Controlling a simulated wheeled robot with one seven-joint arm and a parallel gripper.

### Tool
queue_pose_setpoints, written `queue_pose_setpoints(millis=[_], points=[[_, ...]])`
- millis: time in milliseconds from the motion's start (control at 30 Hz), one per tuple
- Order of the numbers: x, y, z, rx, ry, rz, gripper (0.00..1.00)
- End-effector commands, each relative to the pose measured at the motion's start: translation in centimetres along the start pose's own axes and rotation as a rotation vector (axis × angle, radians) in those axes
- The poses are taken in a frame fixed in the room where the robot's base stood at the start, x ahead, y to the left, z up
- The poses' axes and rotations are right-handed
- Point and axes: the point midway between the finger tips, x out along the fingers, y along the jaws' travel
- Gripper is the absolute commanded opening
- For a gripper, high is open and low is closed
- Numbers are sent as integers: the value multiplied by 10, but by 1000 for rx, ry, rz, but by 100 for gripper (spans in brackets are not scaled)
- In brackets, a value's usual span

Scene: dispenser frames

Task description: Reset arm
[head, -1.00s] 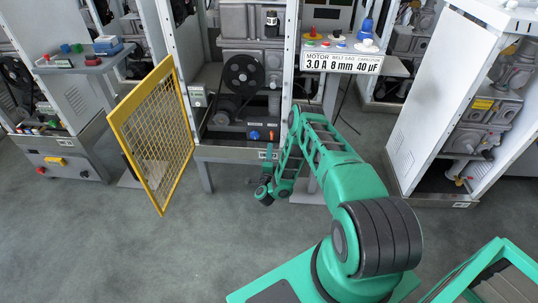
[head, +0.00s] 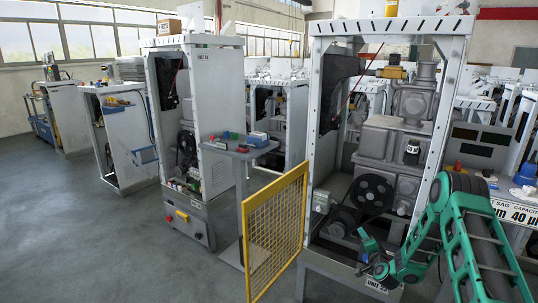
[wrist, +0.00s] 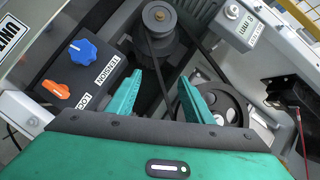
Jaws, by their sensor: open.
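My green arm (head: 478,245) is bent at the right of the head view. My gripper (head: 368,243) is at the lower front of the open machine cabinet (head: 316,130). In the wrist view my gripper (wrist: 165,98) has its two teal fingers apart, with nothing between them. Beyond the fingers are a pulley (wrist: 158,16), a black belt and a large black wheel (wrist: 228,104). A dark box to the left carries a blue knob (wrist: 82,52) above the word TENSION and an orange knob (wrist: 56,89) above a partly hidden label.
The yellow mesh door (head: 275,235) stands open left of the cabinet. A small table (head: 240,150) with coloured items stands behind it. Another cabinet (head: 215,110) is farther left. A partly hidden sign (head: 515,212) is at the right. Grey floor (head: 70,220) is clear at the left.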

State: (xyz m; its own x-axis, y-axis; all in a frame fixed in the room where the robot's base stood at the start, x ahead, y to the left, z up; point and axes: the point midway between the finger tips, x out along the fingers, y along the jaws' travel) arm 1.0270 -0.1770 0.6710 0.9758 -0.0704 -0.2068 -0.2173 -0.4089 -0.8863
Motion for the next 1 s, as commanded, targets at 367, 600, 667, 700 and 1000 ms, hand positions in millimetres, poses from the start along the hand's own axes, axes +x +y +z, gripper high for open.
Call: queue_pose_setpoints(millis=[367,600,667,700,1000], points=[[-47,-77,-31,-327,-241,149,47],[-105,-106,-59,-497,-362,285,47],[-123,-111,-67,-533,-389,323,47],[-136,-115,-73,-556,-405,348,47],[-247,-134,-111,-675,-529,548,47]])
